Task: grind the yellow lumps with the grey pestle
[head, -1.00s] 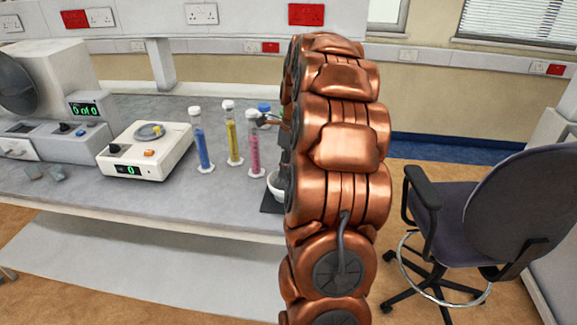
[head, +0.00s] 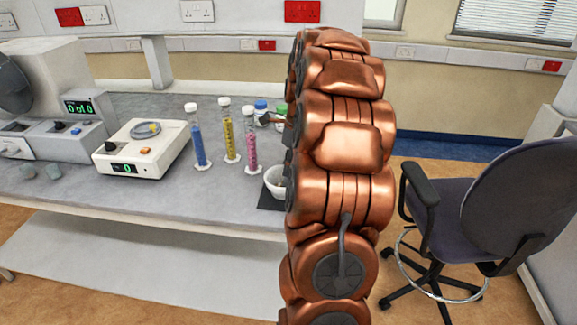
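A white bowl (head: 276,179) stands on a dark mat (head: 270,203) at the bench's right part, its right side hidden behind my copper arm. I cannot see inside it. The grey pestle and the yellow lumps cannot be made out. A small yellow patch (head: 153,127) shows on the balance pan, too small to identify. My arm hides most of what lies behind it. A small dark and copper piece (head: 268,119) sticks out left of the arm, above the bowl; it may be part of my gripper. Whether my gripper is open or holds anything is not shown.
Blue, yellow and pink cylinders (head: 227,130) stand just left of the bowl. Blue-capped bottles (head: 261,106) are behind them. A white balance (head: 143,150) and a grey machine (head: 38,100) stand further left. An office chair (head: 500,215) is on the floor at right.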

